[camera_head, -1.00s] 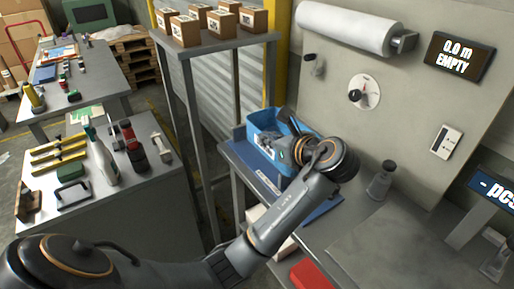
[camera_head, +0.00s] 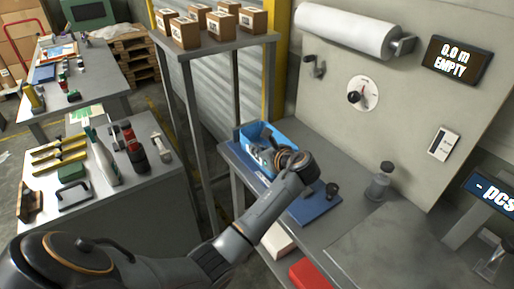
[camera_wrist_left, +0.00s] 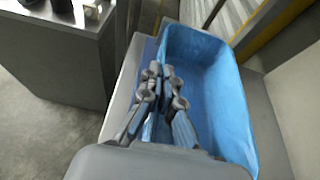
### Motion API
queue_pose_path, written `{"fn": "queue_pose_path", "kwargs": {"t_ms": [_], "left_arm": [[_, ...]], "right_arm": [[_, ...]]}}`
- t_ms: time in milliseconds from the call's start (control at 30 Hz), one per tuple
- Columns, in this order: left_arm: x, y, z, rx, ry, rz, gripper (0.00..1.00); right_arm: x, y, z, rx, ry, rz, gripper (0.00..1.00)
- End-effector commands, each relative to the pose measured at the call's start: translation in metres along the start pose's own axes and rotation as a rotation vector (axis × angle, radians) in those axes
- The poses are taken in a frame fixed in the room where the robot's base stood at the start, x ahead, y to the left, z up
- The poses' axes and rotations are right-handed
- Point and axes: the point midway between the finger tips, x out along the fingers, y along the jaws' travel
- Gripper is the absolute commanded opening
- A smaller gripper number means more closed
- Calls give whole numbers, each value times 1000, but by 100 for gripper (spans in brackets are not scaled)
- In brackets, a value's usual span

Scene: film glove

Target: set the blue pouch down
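My left gripper (camera_head: 262,156) reaches over the blue bin (camera_head: 248,128) on the bench, its fingers at the bin's near side. In the left wrist view the gripper (camera_wrist_left: 161,72) has its two fingertips close together, above or in front of the bin (camera_wrist_left: 228,95). Blue shows between and beside the fingers, but I cannot tell whether it is a pouch, the bin or the fingers themselves. I cannot make out the blue pouch as a separate thing. My right gripper is not in view.
A blue board (camera_head: 313,207) lies right of the bin with a small dark cup (camera_head: 332,189) on it. A grey shelf post (camera_head: 197,130) rises left of the bin. The bench front right (camera_head: 390,245) is clear.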

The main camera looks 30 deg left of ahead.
Motion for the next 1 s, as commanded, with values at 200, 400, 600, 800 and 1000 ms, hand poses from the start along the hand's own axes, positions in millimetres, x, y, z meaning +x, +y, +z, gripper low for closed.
{"fn": "queue_pose_path", "kwargs": {"t_ms": [200,400,600,800,1000], "left_arm": [[0,0,0,0,0,0,0],[1,0,-2,1,0,0,20],[1,0,-2,1,0,0,28],[-1,0,0,-1,0,-1,28],[-32,-1,-2,-2,2,-4,28]], "right_arm": [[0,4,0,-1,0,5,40],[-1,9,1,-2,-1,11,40],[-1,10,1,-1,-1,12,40],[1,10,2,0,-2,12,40],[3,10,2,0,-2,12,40]]}}
